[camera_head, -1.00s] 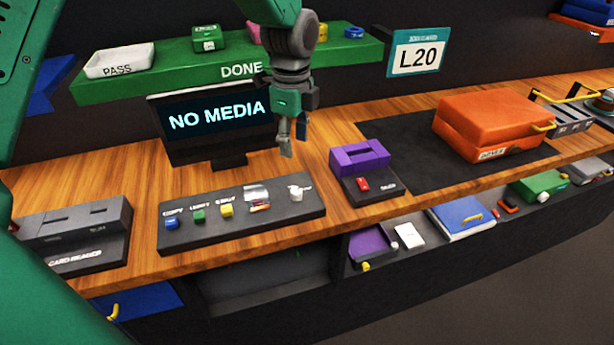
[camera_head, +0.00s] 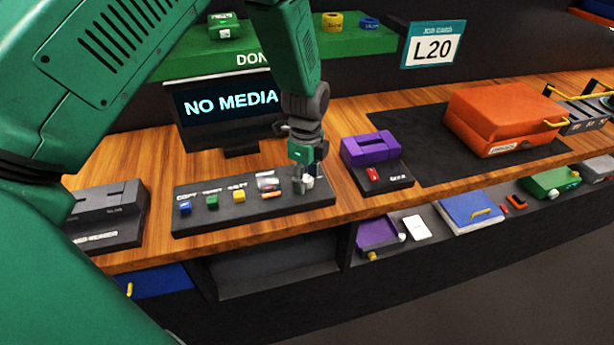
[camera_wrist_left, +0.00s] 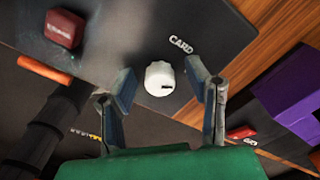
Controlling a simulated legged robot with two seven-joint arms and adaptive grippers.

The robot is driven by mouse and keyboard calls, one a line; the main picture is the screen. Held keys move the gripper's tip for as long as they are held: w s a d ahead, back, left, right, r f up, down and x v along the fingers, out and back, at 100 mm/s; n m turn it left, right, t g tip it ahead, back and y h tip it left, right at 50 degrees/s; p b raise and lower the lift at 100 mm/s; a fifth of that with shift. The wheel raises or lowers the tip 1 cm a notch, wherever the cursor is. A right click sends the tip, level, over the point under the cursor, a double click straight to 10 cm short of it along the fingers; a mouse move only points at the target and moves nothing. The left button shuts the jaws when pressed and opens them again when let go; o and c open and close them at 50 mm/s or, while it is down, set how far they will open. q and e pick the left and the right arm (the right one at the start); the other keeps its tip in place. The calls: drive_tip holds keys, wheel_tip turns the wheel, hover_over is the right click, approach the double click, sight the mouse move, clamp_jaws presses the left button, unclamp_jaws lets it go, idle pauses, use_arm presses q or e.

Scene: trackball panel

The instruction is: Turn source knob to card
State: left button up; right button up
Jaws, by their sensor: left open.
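The white source knob (camera_wrist_left: 160,77) sits on the dark control panel (camera_wrist_left: 115,50) in the left wrist view. The word CARD is printed beside it, and a short dark mark shows on the knob. My left gripper (camera_wrist_left: 163,92) is open, with one finger on each side of the knob; I cannot tell whether they touch it. In the head view the left gripper (camera_head: 304,183) is at the right end of the panel (camera_head: 240,215) and hides most of the knob (camera_head: 307,182). The monitor (camera_head: 228,106) reads NO MEDIA. My right gripper is not in view.
Blue, green and yellow buttons (camera_head: 212,201) line the panel's left part. A red covered button (camera_wrist_left: 64,28) is near the knob. A purple-topped device (camera_head: 370,149) stands right of the panel, the card reader (camera_head: 105,225) left. An orange case (camera_head: 505,115) lies farther right.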

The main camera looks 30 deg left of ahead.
use_arm(q)
drive_tip(key=shift+d, duration=0.15)
drive_tip(key=shift+d+r, duration=0.1)
clamp_jaws()
drive_tip(key=shift+r+n+p, duration=0.1)
drive_tip(key=shift+n+p, duration=0.45)
drive_tip(key=shift+n, duration=0.35)
drive_tip(key=n+p, duration=0.1)
drive_tip(key=n, duration=0.2)
drive_tip(key=shift+n, duration=0.3)
drive_tip(key=n+p, duration=0.1)
drive_tip(key=n, duration=0.2)
drive_tip(key=shift+w, duration=0.1)
drive_tip(key=shift+n+p, duration=0.45)
drive_tip(key=shift+n, duration=1.25)
